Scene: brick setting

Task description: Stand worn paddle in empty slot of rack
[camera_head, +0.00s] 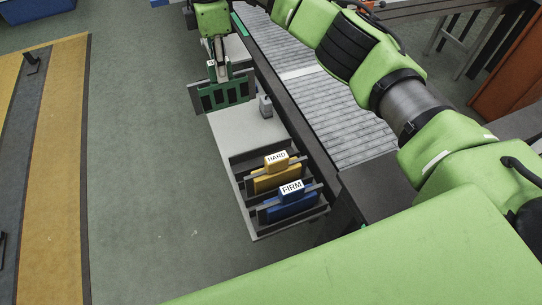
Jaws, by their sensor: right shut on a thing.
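My right gripper (217,73) is at the top, pointing down. It is shut on a flat green and dark piece, which I take for the worn paddle (208,101). The paddle hangs upright beyond the rack, over the far end of the light bench. The dark rack (252,208) stands on the near end of the bench. It holds a yellow paddle marked HARD (278,180) and a blue paddle marked FIRM (290,205). The slot on the far side of the yellow paddle looks empty. My left gripper is not in view.
A small grey object (265,107) stands on the bench (232,132) between the held paddle and the rack. A roller conveyor (345,125) with a dark side rail runs along the right.

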